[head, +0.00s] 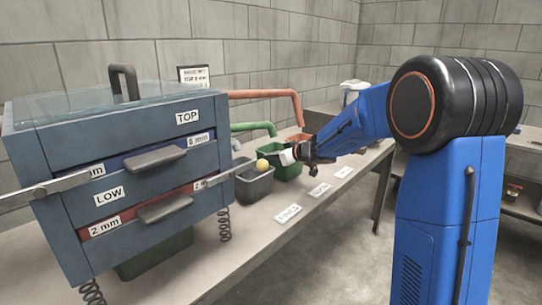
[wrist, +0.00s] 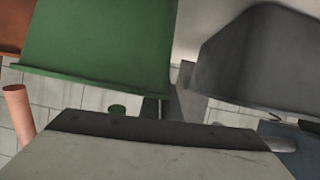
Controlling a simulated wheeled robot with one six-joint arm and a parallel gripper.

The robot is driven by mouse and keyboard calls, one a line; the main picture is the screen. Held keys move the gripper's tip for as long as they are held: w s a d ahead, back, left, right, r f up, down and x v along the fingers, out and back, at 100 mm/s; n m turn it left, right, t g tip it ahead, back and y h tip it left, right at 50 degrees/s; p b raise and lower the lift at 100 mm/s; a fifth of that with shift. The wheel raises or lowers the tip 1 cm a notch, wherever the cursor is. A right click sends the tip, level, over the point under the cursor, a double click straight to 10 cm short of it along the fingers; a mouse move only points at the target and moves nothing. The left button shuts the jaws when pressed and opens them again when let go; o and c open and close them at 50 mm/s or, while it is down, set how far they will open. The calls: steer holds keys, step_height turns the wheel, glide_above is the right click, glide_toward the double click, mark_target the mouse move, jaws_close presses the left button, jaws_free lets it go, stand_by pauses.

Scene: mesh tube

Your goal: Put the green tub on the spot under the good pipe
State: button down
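The green tub (head: 288,172) stands on the bench between a grey tub (head: 254,187) and a reddish tub (head: 299,137). In the wrist view the green tub (wrist: 98,45) fills the upper left, and the grey tub (wrist: 262,60) is at upper right. My gripper (head: 291,156) is over or beside the green tub; contact cannot be told, and its fingers are too small to read. A green pipe (head: 255,127) and an orange pipe (head: 268,94) come out from behind the cabinet and bend down near the tubs. Which pipe is the good one cannot be read.
A blue drawer cabinet (head: 130,180) with 8 mm and 2 mm labels stands at left, hiding part of the bench (head: 255,240). A yellow ball (head: 262,165) shows by the grey tub. Several white labels lie along the front edge.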

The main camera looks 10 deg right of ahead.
steer(key=shift+f, duration=0.1)
steer(key=c, duration=1.9)
jaws_free()
steer(key=shift+s+d, duration=0.1)
steer(key=shift+s, duration=0.05)
